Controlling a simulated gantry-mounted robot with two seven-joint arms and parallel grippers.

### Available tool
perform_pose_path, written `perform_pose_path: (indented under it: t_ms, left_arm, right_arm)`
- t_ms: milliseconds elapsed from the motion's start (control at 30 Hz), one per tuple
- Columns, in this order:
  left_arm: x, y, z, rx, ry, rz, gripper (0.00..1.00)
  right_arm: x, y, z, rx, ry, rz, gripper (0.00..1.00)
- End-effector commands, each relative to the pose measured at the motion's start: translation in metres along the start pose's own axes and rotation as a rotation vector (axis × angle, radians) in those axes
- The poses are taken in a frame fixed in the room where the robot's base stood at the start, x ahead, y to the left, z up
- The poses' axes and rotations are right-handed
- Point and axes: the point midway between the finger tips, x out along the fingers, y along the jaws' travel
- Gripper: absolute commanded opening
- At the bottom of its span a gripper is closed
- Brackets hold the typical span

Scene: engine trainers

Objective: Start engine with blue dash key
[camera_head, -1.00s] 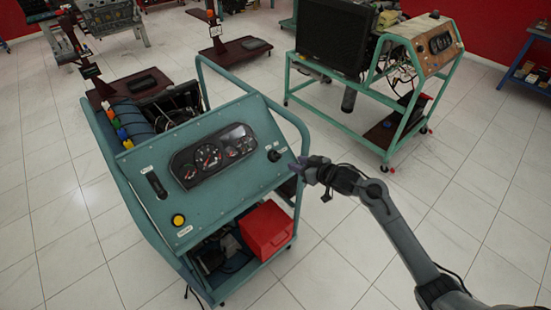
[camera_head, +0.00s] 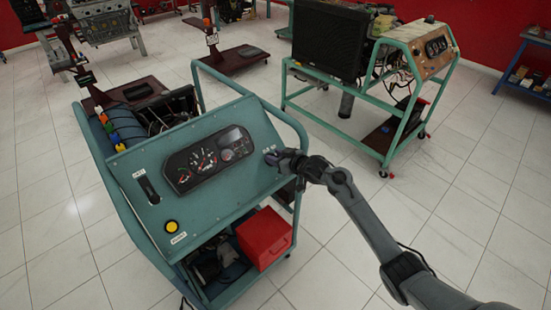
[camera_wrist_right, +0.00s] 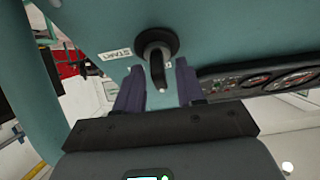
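The teal dash panel (camera_head: 222,195) of the engine trainer carries a black gauge cluster (camera_head: 208,160). In the right wrist view, a dark ignition key or knob (camera_wrist_right: 157,52) sticks out of a round black base on the panel, beside a START label (camera_wrist_right: 115,55). It looks black to grey, not clearly blue. In the wrist view, my right gripper's fingers (camera_wrist_right: 157,88) are apart, one on each side of the key, with gaps visible. My left gripper is not in view.
A yellow button (camera_head: 171,226) and a black slotted fitting (camera_head: 149,188) sit on the panel's left side. A teal tube rail (camera_head: 290,118) curves close behind my gripper. A red box (camera_head: 265,238) sits below. A second trainer (camera_head: 412,55) stands at the back right.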

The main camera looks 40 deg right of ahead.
Motion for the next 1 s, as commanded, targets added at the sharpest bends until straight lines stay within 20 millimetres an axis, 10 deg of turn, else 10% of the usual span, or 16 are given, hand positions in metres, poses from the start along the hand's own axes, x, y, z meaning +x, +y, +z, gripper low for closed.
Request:
perform_pose_path:
  t_ms: [367, 633, 1000]
  left_arm:
    - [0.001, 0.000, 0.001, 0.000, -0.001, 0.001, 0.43]
    - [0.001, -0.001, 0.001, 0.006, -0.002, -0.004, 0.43]
    - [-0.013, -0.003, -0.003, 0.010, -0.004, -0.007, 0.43]
  right_arm:
    - [0.004, 0.000, 0.000, 0.000, 0.000, 0.000, 0.38]
    - [0.004, 0.000, 0.000, 0.000, 0.000, 0.000, 0.00]
    - [0.003, -0.001, -0.003, 0.063, -0.002, 0.029, 0.00]
